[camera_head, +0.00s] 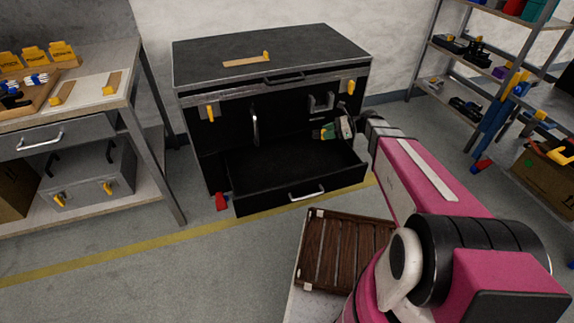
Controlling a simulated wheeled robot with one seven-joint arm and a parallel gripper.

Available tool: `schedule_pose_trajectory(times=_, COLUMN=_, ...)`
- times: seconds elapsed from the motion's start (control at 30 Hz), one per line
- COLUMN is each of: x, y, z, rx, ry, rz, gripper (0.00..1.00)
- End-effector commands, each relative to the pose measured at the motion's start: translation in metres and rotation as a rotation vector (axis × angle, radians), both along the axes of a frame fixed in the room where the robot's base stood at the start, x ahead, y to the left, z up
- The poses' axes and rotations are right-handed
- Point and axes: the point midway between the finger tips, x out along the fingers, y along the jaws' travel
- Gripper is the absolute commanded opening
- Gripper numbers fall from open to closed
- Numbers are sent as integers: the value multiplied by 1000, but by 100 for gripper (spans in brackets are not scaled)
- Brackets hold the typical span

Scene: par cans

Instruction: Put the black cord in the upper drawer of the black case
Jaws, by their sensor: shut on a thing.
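The black case (190,140) stands against the wall behind the yellow floor line. Its low drawer (307,204) is pulled out toward me, and its inside looks dark and bare. Above it are a vertical handle, a second bright handle and yellow latches. A narrow dark gap with a handle runs just under the case top. My gripper (326,132) reaches in from the right, above the open drawer and in front of the case. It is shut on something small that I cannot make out. I cannot pick out the black cord against the dark case.
A tan strip with a yellow end (247,61) lies on the case top. A brown slatted crate (342,252) is near me. A workbench (70,115) stands at left, a metal shelf (428,60) at right. A red object (221,201) is beside the drawer.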

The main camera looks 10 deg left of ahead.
Motion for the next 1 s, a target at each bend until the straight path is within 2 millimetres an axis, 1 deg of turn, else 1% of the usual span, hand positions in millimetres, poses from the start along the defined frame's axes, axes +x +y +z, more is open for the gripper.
schedule_pose_trajectory(times=0.03, x=4, y=23, z=-23, rx=0, ry=4, rz=64, gripper=5)
schedule_pose_trajectory(times=0.1, x=-2, y=47, z=-48, rx=0, ry=3, rz=147, gripper=5)
schedule_pose_trajectory(times=0.2, x=-11, y=77, z=-78, rx=0, ry=3, rz=246, gripper=5)
schedule_pose_trajectory(times=0.3, x=-21, y=98, z=-101, rx=1, ry=2, rz=324, gripper=5)
schedule_pose_trajectory(times=0.4, x=-28, y=112, z=-116, rx=1, ry=2, rz=373, gripper=5)
schedule_pose_trajectory(times=0.5, x=-33, y=118, z=-124, rx=0, ry=1, rz=398, gripper=5)
schedule_pose_trajectory(times=0.67, x=-33, y=119, z=-140, rx=0, ry=1, rz=404, gripper=5)
schedule_pose_trajectory(times=0.9, x=-32, y=119, z=-180, rx=0, ry=1, rz=402, gripper=5)
schedule_pose_trajectory(times=1.0, x=-33, y=119, z=-189, rx=0, ry=1, rz=402, gripper=5)
